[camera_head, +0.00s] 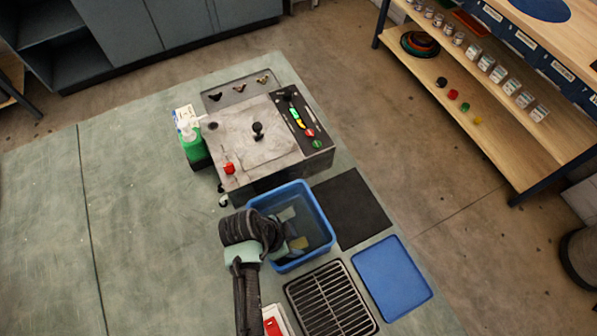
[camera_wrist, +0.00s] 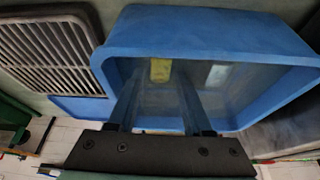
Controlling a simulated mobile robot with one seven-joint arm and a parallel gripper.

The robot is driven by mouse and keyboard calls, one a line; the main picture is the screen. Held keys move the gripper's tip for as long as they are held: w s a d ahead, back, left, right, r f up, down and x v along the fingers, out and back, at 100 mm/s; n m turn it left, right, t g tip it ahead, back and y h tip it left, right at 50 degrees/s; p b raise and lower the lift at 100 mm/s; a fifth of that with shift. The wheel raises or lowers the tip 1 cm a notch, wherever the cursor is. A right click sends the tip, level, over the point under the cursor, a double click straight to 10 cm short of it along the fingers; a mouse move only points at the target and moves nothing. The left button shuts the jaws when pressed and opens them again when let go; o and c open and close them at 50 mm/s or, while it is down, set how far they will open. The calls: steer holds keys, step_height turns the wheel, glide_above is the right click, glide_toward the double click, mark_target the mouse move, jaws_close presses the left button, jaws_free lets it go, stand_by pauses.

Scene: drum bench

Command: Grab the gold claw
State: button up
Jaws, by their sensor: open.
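The gold claw (camera_head: 262,79) is small and lies at the right end of a row of small claws, in the strip along the far edge of the grey bench box (camera_head: 213,137). A grey claw (camera_head: 239,88) and a dark claw (camera_head: 215,97) lie to its left. The gold claw does not show in the wrist view. My gripper (camera_wrist: 158,78) is open, with its two fingers apart and nothing between them. It is at the blue bin (camera_wrist: 215,25), well short of the claws; the bin also shows in the head view (camera_head: 322,213).
A black mat (camera_head: 352,208), a blue tray (camera_head: 391,279) and a metal grate (camera_head: 331,301) lie right of and below the bin. A black knob (camera_head: 258,131) stands up from the box top. The table's left side is clear.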

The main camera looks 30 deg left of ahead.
steer(key=shift+x, duration=0.95)
jaws_close()
